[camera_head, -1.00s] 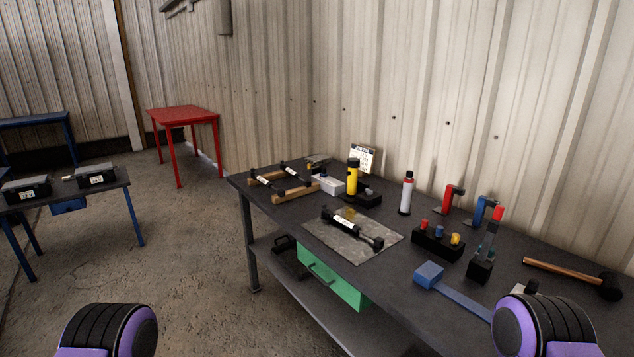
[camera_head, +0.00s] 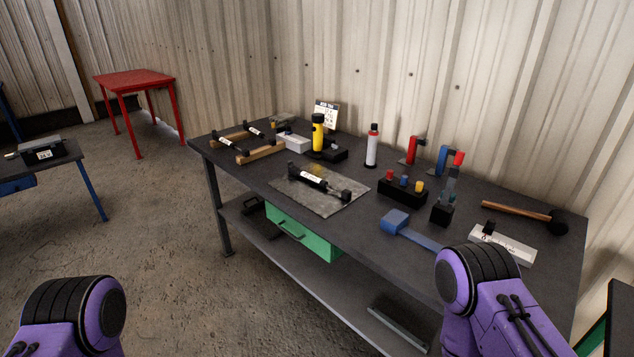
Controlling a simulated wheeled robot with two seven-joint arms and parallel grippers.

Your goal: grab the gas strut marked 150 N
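A black gas strut (camera_head: 325,189) with a white label lies on a grey mat (camera_head: 296,194) near the middle of the dark workbench (camera_head: 365,222). Two more black struts with white labels, a nearer one (camera_head: 228,144) and a farther one (camera_head: 257,132), lie across a wooden rack (camera_head: 262,152) at the bench's left end. The label markings are too small to read, so I cannot tell which strut is marked 150 N. Only purple and black links of my arms show at the bottom left and right; neither gripper is in view.
A yellow flashlight (camera_head: 317,138), a spray can (camera_head: 372,147), a block with coloured knobs (camera_head: 402,193), clamps, a blue-headed tool (camera_head: 395,222) and a hammer (camera_head: 520,212) crowd the bench. A green drawer (camera_head: 302,236) hangs below.

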